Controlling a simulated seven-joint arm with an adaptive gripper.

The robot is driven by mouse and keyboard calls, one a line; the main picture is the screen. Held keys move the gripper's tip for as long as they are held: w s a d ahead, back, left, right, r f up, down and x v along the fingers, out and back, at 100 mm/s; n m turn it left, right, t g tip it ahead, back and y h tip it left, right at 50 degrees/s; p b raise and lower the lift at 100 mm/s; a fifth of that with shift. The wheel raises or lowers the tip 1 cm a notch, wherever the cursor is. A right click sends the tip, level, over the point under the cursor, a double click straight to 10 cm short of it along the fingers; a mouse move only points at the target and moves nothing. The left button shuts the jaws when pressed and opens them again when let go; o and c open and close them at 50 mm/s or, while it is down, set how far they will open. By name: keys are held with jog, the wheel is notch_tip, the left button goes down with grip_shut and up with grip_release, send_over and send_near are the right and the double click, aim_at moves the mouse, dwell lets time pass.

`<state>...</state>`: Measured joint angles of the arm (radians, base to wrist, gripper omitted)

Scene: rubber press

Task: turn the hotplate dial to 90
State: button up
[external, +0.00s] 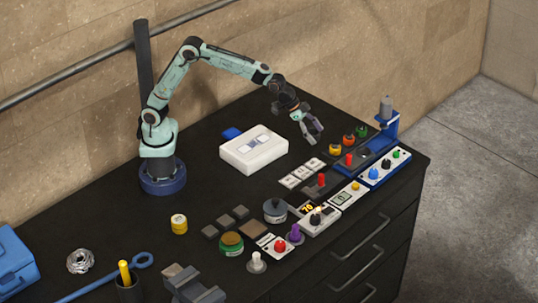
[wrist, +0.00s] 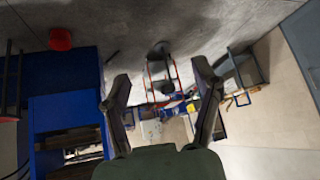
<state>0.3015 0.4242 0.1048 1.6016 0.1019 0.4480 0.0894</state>
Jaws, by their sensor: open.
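The hotplate (external: 322,222) is a small white unit near the front edge of the black bench, with a lit orange display (external: 307,209) that seems to read 70. Its dark dial (external: 316,219) is on the top face, too small for me to read its angle. My gripper (external: 316,131) is in the air above the back right of the bench, well apart from the dial. In the wrist view my gripper (wrist: 162,82) has its two fingers spread with nothing between them. The hotplate is not in the wrist view.
A grey-lidded pot (external: 274,209), a purple piece (external: 295,233) and a red-knobbed box (external: 280,246) crowd the hotplate's left. A red-handled dark block (external: 320,183) is behind it, and a white card (external: 348,194) to its right. A white box (external: 253,150) lies farther back.

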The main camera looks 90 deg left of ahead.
jog(key=w+d+f+m+g, duration=0.1)
jog(key=d+f, duration=0.2)
jog(key=f, duration=0.2)
jog(key=d+f+m+g, duration=0.1)
jog(key=d+f, duration=0.2)
jog(key=f, duration=0.3)
jog(key=g, duration=0.1)
send_over(315, 217)
jog(key=s+a, duration=0.1)
jog(key=s, duration=0.1)
jog(key=f, duration=0.8)
jog(key=shift+s+a, duration=0.2)
jog(key=x, duration=0.6)
jog(key=shift+w, duration=0.1)
jog(key=shift+m, duration=0.3)
jog(key=c, duration=1.2)
